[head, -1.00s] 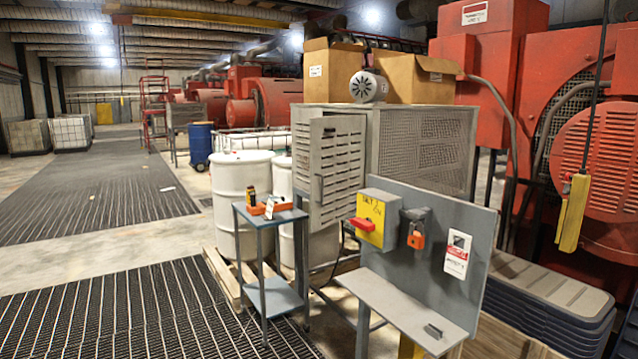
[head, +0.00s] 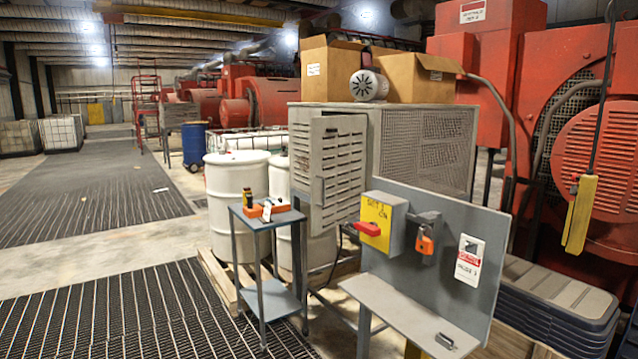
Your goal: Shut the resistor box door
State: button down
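The resistor box (head: 425,147) is a large grey cabinet with perforated mesh sides in the middle of the head view. Its slatted door (head: 337,165) is at the left front and stands ajar, with a dark gap along its top. My gripper is not in view.
A grey panel (head: 455,250) with a red-handled switch box (head: 384,224) and orange padlock stands in front. White drums (head: 235,200) are behind the stand. Open floor lies left.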

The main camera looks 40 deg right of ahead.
aim_at(338, 160)
jog(key=i, duration=0.85)
jog(key=u, duration=0.05)
